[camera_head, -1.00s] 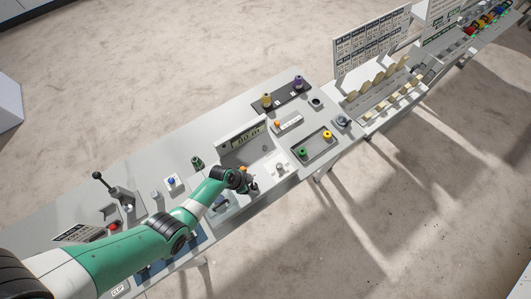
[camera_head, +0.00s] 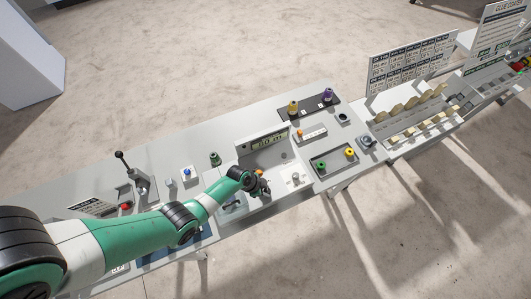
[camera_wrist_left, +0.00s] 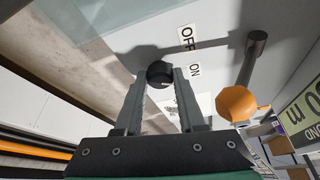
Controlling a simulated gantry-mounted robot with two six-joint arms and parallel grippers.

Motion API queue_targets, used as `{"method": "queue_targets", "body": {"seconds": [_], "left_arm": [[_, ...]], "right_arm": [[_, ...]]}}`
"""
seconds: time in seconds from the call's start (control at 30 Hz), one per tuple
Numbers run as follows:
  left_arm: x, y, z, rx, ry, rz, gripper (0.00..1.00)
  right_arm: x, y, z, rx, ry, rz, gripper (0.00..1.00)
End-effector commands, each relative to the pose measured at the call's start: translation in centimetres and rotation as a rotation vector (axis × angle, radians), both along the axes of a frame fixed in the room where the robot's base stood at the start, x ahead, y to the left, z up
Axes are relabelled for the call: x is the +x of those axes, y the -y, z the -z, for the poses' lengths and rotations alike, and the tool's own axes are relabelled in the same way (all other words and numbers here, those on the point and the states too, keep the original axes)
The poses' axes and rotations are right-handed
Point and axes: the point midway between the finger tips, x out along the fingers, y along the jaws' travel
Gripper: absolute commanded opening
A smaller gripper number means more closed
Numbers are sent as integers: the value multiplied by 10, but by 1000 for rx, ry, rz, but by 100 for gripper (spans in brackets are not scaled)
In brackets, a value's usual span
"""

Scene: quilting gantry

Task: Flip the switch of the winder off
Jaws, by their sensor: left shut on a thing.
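The winder (camera_head: 278,158) is a pale unit with a small digital display, in the middle of the bench in the head view. My left gripper (camera_head: 264,189) is at its front left. In the left wrist view my left gripper (camera_wrist_left: 160,82) is shut on a black round-tipped switch knob (camera_wrist_left: 160,72), held between its fingertips. An OFF label (camera_wrist_left: 187,38) and an ON label (camera_wrist_left: 195,70) are just right of the knob. The switch's base is hidden, so its exact setting cannot be told. My right gripper is not in view.
An orange-knobbed crank (camera_wrist_left: 237,102) stands close right of my left fingers. A tray with a green and a yellow spool (camera_head: 334,160) lies right of the winder. A black-knobbed lever (camera_head: 120,156) stands at the left of the bench.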

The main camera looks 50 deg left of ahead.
Motion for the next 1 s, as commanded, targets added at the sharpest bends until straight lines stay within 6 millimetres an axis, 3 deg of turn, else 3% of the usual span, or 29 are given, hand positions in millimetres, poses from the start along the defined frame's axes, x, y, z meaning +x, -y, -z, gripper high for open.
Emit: {"method": "queue_targets", "body": {"seconds": [0.37, 1.0], "left_arm": [[-1, 1, -1, 2, 1, -119, 0], [0, 5, 1, 2, 3, -682, 0]], "right_arm": [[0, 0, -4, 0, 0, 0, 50], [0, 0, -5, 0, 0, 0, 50]]}}
